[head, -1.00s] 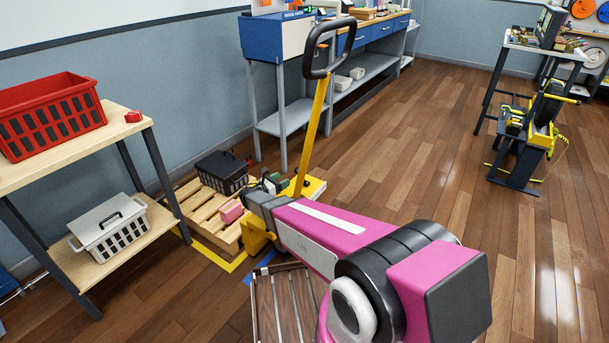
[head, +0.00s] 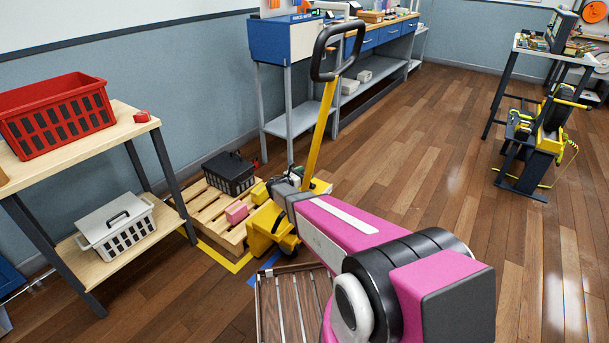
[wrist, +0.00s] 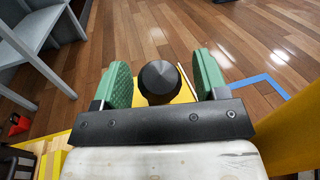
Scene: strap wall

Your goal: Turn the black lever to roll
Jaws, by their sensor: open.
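A black round knob (wrist: 160,80), which looks like the end of the black lever, sits between the two green finger pads of my gripper (wrist: 160,64) in the wrist view. The fingers are open, with a gap visible on each side of the knob. Any markings by the lever are not visible. In the head view the yellow wheeled jack (head: 262,228) stands on the floor with its tall yellow handle (head: 320,125) leaning up and right. My gripper (head: 284,184) is low, close to the jack's body. The lever cannot be made out there.
A wooden pallet (head: 215,212) holding a black crate (head: 229,173) and a pink block (head: 237,212) is left of the jack. A wooden shelf (head: 150,135) with a red basket (head: 60,115) stands further left. A slatted wooden piece (head: 290,305) lies below my arm.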

